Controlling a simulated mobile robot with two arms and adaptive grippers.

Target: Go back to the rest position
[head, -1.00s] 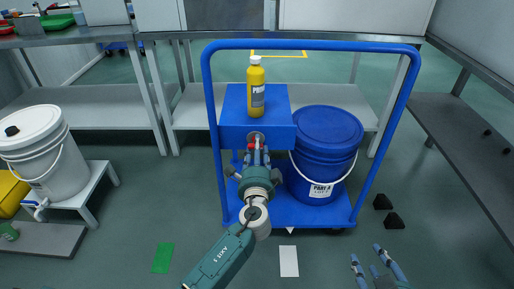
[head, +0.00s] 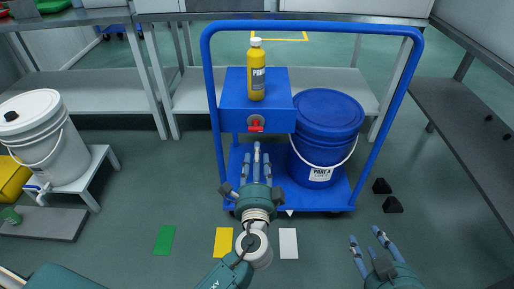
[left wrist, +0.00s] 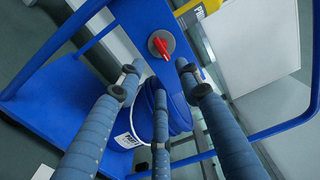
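My left gripper (head: 256,158) is in front of the blue cart (head: 212,110), below and apart from a red valve handle (head: 256,126) on a blue box. In the left wrist view its fingers (left wrist: 157,76) are spread and empty, with the red handle (left wrist: 161,48) beyond their tips. My right gripper (head: 367,240) is low at the lower right of the head view, over the floor, its fingers apart and empty.
A yellow bottle (head: 257,72) stands upright on the blue box (head: 277,95). A blue bucket (head: 325,130) stands on the cart's right side. A white bucket (head: 35,135) sits on a stand at left. Green (head: 165,241), yellow (head: 223,242) and white (head: 288,244) patches mark the floor.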

